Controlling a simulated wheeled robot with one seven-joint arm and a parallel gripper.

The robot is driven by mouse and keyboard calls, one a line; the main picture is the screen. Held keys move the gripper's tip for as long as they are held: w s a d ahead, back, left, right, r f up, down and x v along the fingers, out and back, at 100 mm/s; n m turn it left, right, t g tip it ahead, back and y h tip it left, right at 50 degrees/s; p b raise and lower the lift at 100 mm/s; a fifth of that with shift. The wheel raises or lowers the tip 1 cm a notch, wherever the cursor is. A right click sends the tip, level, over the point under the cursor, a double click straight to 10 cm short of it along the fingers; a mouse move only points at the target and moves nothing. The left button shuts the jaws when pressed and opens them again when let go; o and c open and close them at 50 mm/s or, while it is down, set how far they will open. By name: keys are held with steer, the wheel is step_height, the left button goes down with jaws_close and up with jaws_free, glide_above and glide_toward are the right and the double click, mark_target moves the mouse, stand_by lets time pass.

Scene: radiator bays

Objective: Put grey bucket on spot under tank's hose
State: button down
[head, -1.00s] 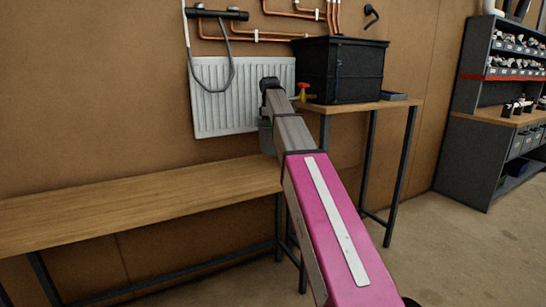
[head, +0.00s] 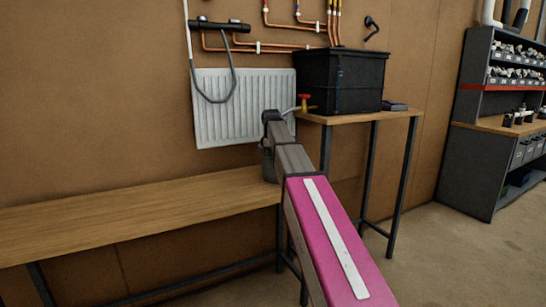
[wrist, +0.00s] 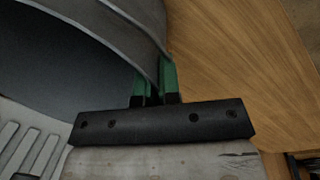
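The grey bucket (head: 267,165) shows in the head view behind my arm, at the right end of the wooden bench; most of it is hidden. In the wrist view the bucket (wrist: 120,30) fills the upper left, its dark inside open to view. My gripper (wrist: 154,80) has its green fingers on either side of the bucket's wall at the rim, shut on it. The black tank (head: 340,82) stands on a higher table, with a red-handled tap (head: 304,100) and a pale hose (head: 291,110) running down behind my arm. I cannot make out the marked spot.
The low bench (head: 130,200) is clear to the left. A white radiator (head: 235,105) hangs on the wall close behind the bucket. The higher table (head: 375,117) stands just right, with a small dark item (head: 395,106) on it. Shelves (head: 490,130) stand far right.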

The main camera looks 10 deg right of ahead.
steer(key=c, duration=1.3)
jaws_free()
steer(key=r, duration=0.4)
steer(key=s+r, duration=0.1)
steer(key=r, duration=0.7)
steer(key=shift+s+a, duration=0.25)
steer(key=shift+a, duration=0.1)
